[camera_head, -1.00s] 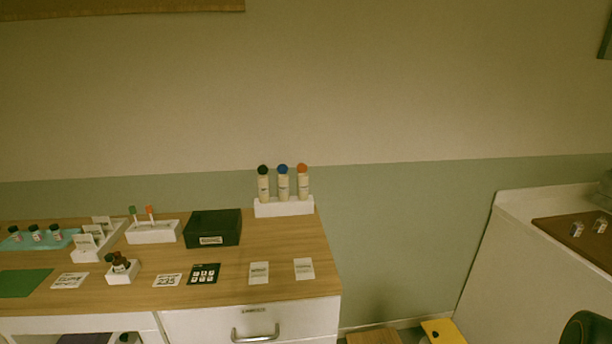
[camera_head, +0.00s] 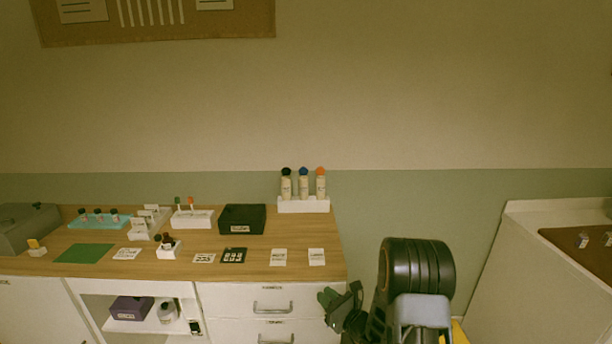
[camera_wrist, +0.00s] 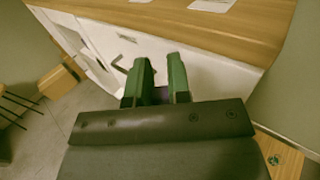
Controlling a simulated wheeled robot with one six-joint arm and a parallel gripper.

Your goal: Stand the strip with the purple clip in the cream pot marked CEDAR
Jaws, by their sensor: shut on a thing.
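My gripper (camera_head: 340,297) is low in front of the cabinet's right end in the head view. The strip itself is mostly hidden by the fingers. I cannot make out a cream pot marked CEDAR; the small labels are too blurred to read. A white holder (camera_head: 186,222) on the counter carries a green-tipped and a red-tipped piece.
The wooden counter (camera_head: 300,240) holds a black box (camera_head: 236,228), three cream bottles (camera_head: 304,187) on a white stand, several cards, a teal tray (camera_head: 78,224) and a green mat (camera_head: 86,253). Drawers with handles (camera_head: 272,310) face me. Another counter (camera_head: 540,250) stands at right.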

